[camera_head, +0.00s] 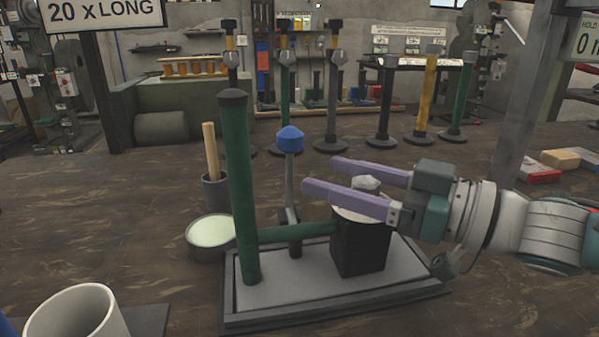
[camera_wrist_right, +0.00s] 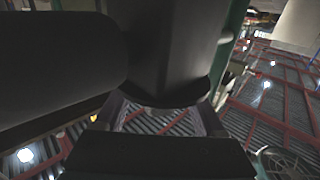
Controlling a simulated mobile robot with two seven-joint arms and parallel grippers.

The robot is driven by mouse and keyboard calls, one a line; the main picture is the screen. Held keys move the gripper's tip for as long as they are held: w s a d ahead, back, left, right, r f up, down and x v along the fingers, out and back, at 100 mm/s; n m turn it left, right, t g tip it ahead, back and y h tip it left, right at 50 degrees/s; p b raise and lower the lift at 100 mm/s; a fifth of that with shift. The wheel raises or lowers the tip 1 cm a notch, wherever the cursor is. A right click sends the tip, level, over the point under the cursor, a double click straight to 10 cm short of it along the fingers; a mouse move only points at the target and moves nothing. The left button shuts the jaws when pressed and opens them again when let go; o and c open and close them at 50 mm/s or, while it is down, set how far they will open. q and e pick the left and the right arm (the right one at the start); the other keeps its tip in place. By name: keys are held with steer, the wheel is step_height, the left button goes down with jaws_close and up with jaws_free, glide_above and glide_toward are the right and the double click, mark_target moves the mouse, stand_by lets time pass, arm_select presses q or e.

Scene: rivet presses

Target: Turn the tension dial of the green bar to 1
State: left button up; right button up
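The green bar (camera_head: 240,190) stands upright on a grey base plate (camera_head: 310,287). A lower green arm runs from it to a black box (camera_head: 360,247) with a pale round top. A small grey faceted knob (camera_head: 367,183), which looks like the tension dial, sits above that top. Its markings cannot be read. My right gripper (camera_head: 322,176) comes in from the right with its two purple fingers apart. In the head view the knob shows between the fingers; contact cannot be told. The right wrist view mostly shows dark parts and the ceiling. My left gripper is out of view.
A blue-topped lever (camera_head: 290,140) stands behind the green arm, left of my fingertips. A bowl (camera_head: 210,234), a pot with a wooden handle (camera_head: 213,188) and a white cup (camera_head: 76,315) are to the left. Several posts stand farther back.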

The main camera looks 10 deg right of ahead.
mark_target(379, 189)
steer(key=p+v, duration=0.1)
steer(key=v, duration=0.9)
steer(key=shift+a, duration=0.1)
